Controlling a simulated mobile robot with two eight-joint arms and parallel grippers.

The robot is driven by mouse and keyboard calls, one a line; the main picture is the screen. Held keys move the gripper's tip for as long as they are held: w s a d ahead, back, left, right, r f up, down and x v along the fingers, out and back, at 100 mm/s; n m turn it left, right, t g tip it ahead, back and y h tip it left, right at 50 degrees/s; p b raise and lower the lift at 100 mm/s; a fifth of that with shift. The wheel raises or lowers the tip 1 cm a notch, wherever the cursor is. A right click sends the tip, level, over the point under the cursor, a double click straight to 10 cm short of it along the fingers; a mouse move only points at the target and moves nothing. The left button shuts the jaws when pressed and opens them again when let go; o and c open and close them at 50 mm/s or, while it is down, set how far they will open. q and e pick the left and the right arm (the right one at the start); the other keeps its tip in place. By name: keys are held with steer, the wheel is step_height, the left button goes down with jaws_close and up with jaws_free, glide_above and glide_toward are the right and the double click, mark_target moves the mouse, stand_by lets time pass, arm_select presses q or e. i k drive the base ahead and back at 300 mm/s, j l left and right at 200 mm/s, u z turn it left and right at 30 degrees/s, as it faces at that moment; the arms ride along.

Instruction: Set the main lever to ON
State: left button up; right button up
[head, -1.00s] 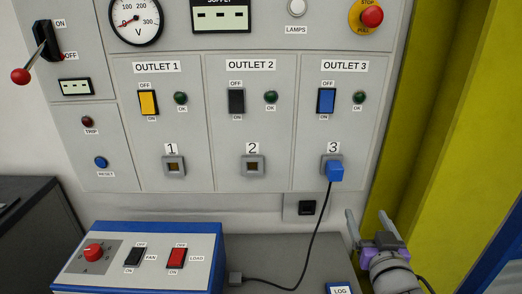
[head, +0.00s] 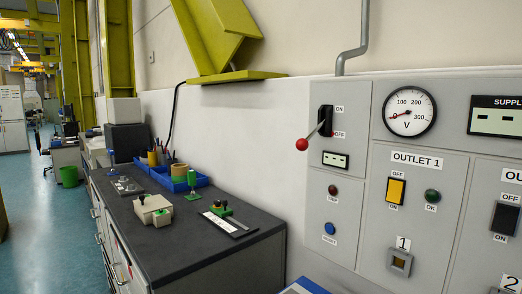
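The main lever (head: 314,137) is on the upper left of the grey panel in the head view. Its black slotted housing (head: 325,117) has an ON label above and an OFF label below. The lever's red ball knob (head: 302,144) hangs out to the left, low, at about the height of the OFF label. Neither gripper shows in the current head view.
A voltmeter (head: 409,111) with its needle near 0 sits right of the lever. Below are the OUTLET 1 yellow switch (head: 396,191) and a blue reset button (head: 329,228). A dark workbench (head: 190,255) with small tools and blue bins stands to the left.

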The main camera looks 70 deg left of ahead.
mark_target(302, 145)
steer(key=u, duration=1.8)
steer(key=k+l+u, duration=0.35)
steer(key=i+j, duration=0.3)
steer(key=i, duration=0.05)
